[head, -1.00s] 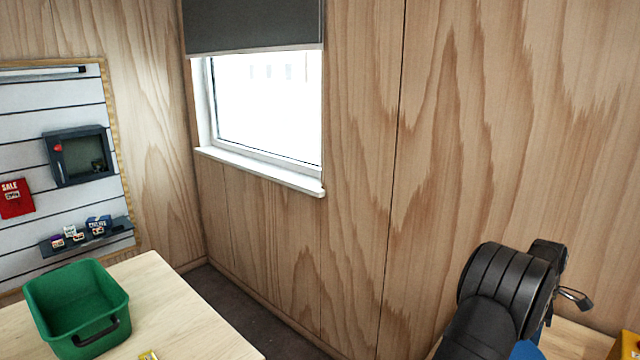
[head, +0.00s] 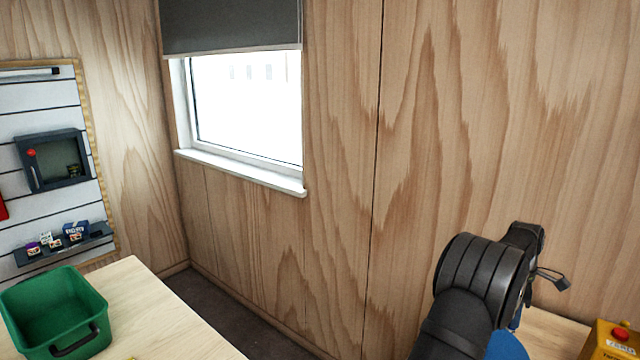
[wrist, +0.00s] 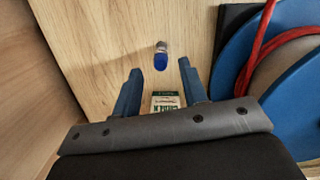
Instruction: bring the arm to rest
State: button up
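My gripper (wrist: 160,66) shows in the wrist view with its two blue fingers spread apart and nothing held between them. It hangs over a pale wooden surface (wrist: 105,45). A small blue bottle-like item (wrist: 160,60) and a small white and green box (wrist: 165,102) lie beyond and below the fingers, apart from them as far as I can tell. In the head view my black arm stands at the lower right; I cannot make out the fingers there.
A blue reel (wrist: 232,70) with red rope (wrist: 262,45) is close right of the fingers. In the head view, a green crate (head: 92,290) stands on a wooden table (head: 165,315) at left, and a yellow box with a red button (head: 608,342) at lower right. Wooden walls are behind.

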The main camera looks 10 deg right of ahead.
jog(key=f, duration=0.5)
jog(key=shift+s+d+f, duration=0.25)
jog(key=r, duration=0.4)
jog(key=shift+s+d+r, duration=0.1)
jog(key=shift+s+r, duration=0.1)
jog(key=shift+r, duration=0.2)
jog(key=s+d+r, duration=0.2)
jog(key=s+r, duration=0.5)
jog(key=s, duration=0.4)
notch_tip(320, 180, up, 10)
jog(key=w+a+r+n, duration=0.1)
jog(key=w+a, duration=0.7)
jog(key=a, duration=0.3)
jog(key=w+a+r+n, duration=0.1)
jog(key=w+a+n, duration=0.1)
jog(key=w+a, duration=0.6)
jog(key=a, duration=0.4)
